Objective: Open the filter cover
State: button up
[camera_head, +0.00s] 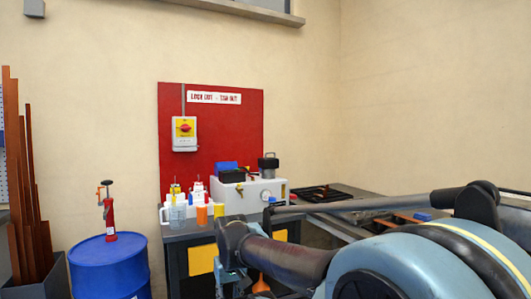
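No part is marked as the filter cover, so I cannot say for sure which it is. A light grey box unit (250,194) stands on the bench in the middle of the camera_head view. A grey metal canister with a black top (268,164) sits upright on its right end and looks closed; it may be the filter housing. Large blue and dark links, which look like my own arm, fill the lower right and hide part of the bench. My gripper cannot be made out in this view.
A blue drum (108,268) with a red hand pump (109,215) stands at left. Bottles and an orange cup (202,214) crowd the bench's left front. A red lockout board (228,125) with a rotary switch (184,133) is behind. Copper-coloured bars (15,180) stand far left.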

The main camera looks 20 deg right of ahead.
aim_at(266, 163)
jog(key=i, duration=0.85)
